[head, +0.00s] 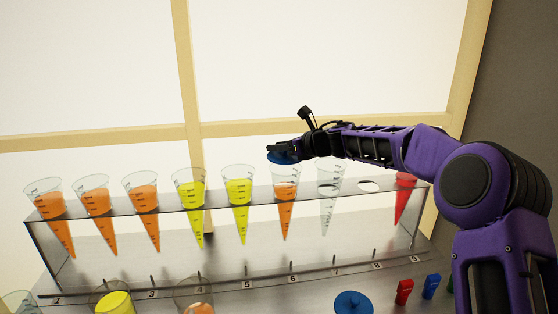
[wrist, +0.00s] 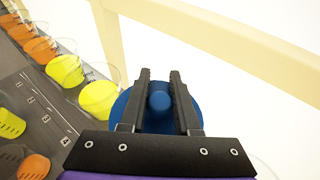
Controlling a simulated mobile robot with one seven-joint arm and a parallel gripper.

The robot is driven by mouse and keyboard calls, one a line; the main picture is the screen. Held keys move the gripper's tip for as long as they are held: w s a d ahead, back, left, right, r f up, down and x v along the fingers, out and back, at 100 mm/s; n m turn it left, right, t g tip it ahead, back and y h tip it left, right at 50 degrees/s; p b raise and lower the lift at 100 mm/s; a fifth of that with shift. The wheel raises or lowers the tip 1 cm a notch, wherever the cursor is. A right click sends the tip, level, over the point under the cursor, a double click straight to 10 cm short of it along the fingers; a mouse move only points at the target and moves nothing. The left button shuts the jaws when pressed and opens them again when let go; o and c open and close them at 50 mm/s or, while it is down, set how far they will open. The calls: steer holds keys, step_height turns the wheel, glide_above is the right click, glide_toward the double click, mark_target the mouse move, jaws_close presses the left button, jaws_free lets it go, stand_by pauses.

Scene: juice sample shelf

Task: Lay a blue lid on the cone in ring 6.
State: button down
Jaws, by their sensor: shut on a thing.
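My gripper (head: 284,147) is shut on the knob of a blue lid (head: 282,158). In the wrist view my gripper's fingers (wrist: 159,78) stand on either side of the blue knob, and the blue lid (wrist: 196,108) spreads out beneath them. In the wrist view the lid and gripper hide this cone.
An empty clear cone (head: 329,205) stands in ring 7, ring 8 (head: 368,186) is bare, and a red cone (head: 402,203) is in ring 9. Another blue lid (head: 352,303) lies in front.

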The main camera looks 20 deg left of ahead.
mark_target(283, 156)
steer(key=shift+f+b, duration=0.35)
steer(key=shift+f, duration=1.25)
steer(key=shift+f, duration=0.1)
steer(key=c, duration=0.6)
jaws_free()
steer(key=shift+c, duration=0.2)
steer(key=b+v, duration=0.1)
steer(key=v, duration=1.1)
steer(key=shift+w, duration=0.1)
